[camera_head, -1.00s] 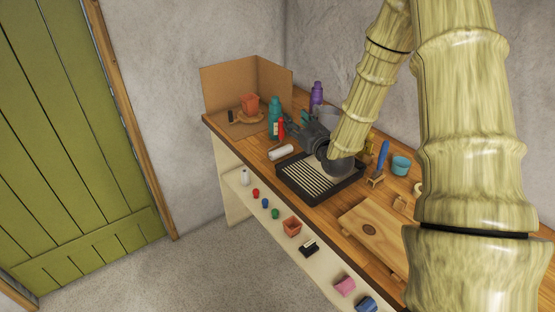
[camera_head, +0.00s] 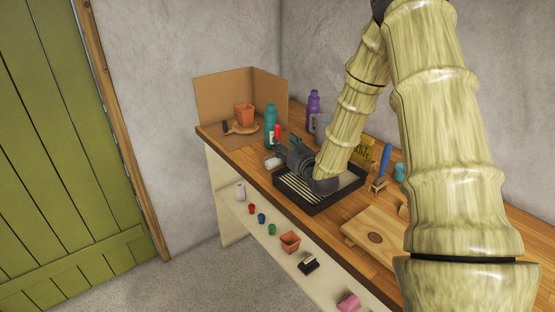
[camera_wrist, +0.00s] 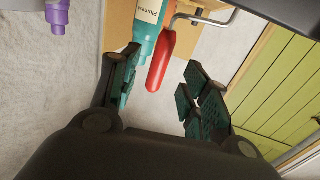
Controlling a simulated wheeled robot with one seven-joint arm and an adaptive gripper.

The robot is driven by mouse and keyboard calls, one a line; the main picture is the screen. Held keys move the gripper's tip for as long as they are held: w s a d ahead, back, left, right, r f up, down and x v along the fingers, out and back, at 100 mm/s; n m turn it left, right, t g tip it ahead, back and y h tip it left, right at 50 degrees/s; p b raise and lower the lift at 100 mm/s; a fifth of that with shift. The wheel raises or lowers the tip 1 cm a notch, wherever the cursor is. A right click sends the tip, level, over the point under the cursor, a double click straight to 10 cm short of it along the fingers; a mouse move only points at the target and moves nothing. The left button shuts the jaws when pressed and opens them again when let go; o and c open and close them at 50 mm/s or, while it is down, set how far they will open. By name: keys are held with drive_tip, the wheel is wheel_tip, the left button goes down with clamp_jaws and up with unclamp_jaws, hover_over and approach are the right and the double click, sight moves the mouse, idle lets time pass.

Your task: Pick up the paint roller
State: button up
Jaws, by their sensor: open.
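The paint roller has a red handle, seen in the wrist view (camera_wrist: 158,68), and a bent metal rod (camera_wrist: 205,20). In the head view its red handle (camera_head: 277,131) stands up beside the teal bottle, and its white roller sleeve (camera_head: 273,163) shows near the tray's far left corner. My gripper (camera_head: 284,148) is low over the counter, next to the roller. In the wrist view my gripper (camera_wrist: 162,80) is open, with the red handle's end showing between and beyond its fingers. Part of the roller is hidden behind my gripper in the head view.
A teal bottle (camera_head: 270,126) stands close behind the handle, and a purple bottle (camera_head: 313,112) is farther right. A black paint tray (camera_head: 315,208) lies below my wrist. A cardboard screen (camera_head: 222,98) and terracotta pot (camera_head: 244,115) stand at the far end.

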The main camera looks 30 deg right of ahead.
sight(279, 138)
drive_tip(key=shift+w+d+p, duration=0.2)
drive_tip(key=shift+w+p, duration=0.15)
drive_tip(key=shift+w, duration=1.2)
drive_tip(key=shift+w+d+p, duration=0.2)
drive_tip(key=shift+w+p, duration=0.15)
drive_tip(key=shift+w, duration=1.15)
clamp_jaws()
